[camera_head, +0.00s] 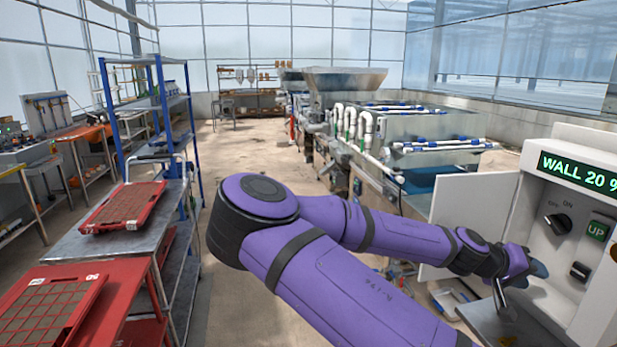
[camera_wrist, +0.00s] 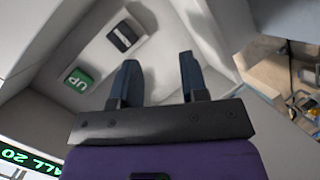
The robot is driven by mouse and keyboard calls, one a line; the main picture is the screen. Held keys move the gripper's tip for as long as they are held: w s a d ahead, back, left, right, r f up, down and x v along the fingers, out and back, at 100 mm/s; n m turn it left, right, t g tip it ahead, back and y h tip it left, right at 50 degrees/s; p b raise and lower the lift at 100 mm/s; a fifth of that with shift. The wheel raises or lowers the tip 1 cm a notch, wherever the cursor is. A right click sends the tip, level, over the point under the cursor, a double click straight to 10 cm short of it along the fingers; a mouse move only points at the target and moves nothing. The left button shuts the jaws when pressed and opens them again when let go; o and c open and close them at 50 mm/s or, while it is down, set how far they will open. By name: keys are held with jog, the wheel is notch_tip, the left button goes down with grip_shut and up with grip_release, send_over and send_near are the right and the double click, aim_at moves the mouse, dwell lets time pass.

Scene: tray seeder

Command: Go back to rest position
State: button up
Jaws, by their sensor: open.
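My purple arm reaches across the head view to the right. My gripper (camera_head: 507,287) is low in front of the white control box (camera_head: 563,205), beside its open door (camera_head: 477,212). In the wrist view my gripper (camera_wrist: 159,75) has its two dark fingers apart, with nothing between them. A green UP button (camera_wrist: 78,79) and a black switch (camera_wrist: 125,37) on the box's panel show beyond the fingers, to the left. In the head view the box has a lit display (camera_head: 577,172), a dark knob (camera_head: 558,224) and a green UP button (camera_head: 597,231). Whether a finger touches the box cannot be told.
Red trays (camera_head: 124,207) lie on metal tables at the left, beside a blue-framed rack (camera_head: 163,95). A long seeder machine (camera_head: 345,80) with a metal hopper stands at the centre back. The concrete floor (camera_head: 250,150) between them is clear.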

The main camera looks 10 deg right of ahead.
jog(key=s+a+f+y, duration=0.3)
jog(key=a+f+y, duration=0.4)
jog(key=a+y, duration=0.2)
jog(key=a+r+n+t+y, duration=0.2)
jog(key=a+r+y, duration=0.3)
jog(key=a+r, duration=0.3)
jog(key=s+a+r+n+t, duration=0.2)
jog(key=s+r, duration=0.3)
jog(key=r, duration=0.5)
jog(key=s+a+r+n+t, duration=0.2)
jog(key=s+r, duration=0.4)
jog(key=r, duration=0.4)
jog(key=shift+a+r+t+h, duration=0.3)
jog(key=shift+a+t, duration=0.2)
jog(key=shift+a, duration=0.55)
jog(key=shift+s, duration=0.1)
